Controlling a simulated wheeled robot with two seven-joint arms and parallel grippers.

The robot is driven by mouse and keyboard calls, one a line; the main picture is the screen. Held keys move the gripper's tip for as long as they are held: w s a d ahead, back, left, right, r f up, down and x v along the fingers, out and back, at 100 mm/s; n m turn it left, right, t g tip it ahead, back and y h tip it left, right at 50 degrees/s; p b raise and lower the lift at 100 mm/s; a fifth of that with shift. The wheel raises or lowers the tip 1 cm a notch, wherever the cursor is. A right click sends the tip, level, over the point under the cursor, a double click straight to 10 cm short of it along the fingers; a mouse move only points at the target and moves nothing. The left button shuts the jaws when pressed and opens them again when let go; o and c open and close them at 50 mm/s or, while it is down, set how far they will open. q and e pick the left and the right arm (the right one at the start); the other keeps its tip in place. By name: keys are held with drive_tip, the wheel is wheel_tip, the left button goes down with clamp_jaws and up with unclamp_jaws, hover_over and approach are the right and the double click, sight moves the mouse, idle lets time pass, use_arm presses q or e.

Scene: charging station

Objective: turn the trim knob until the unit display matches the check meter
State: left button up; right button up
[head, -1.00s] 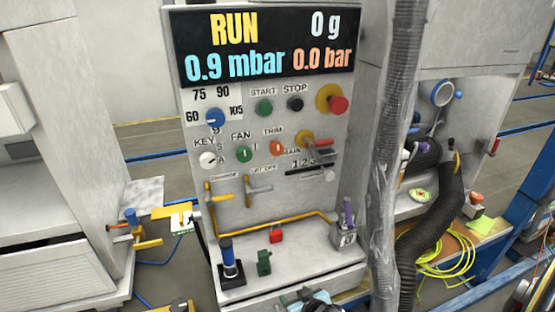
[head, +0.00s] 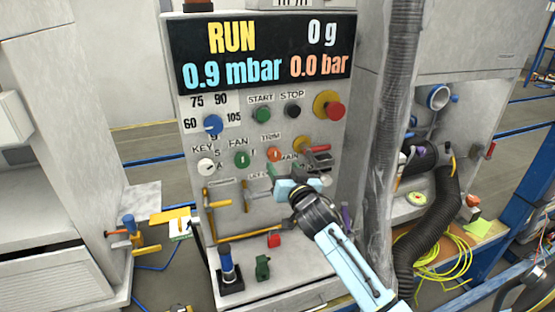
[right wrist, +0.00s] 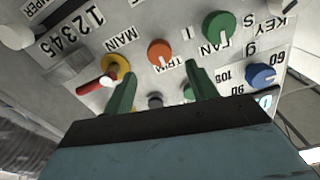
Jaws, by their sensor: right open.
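The trim knob (head: 274,154) is a small orange knob under the label TRIM on the grey unit panel; it also shows in the right wrist view (right wrist: 160,52). The unit display (head: 262,55) reads RUN, 0 g, 0.9 mbar and 0.0 bar. I cannot pick out a check meter for certain. My right gripper (head: 274,180) is in front of the panel, just below the trim knob. In the right wrist view its two green fingers (right wrist: 160,72) are open and empty, with the trim knob between and beyond their tips. My left gripper is not in view.
A red stop button (head: 335,111) is higher right. A grey hose (head: 398,130) hangs right of the panel.

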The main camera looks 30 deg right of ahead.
sight(276, 156)
drive_tip(key=x, duration=0.6)
drive_tip(key=shift+s+a, duration=0.1)
drive_tip(key=c, duration=1)
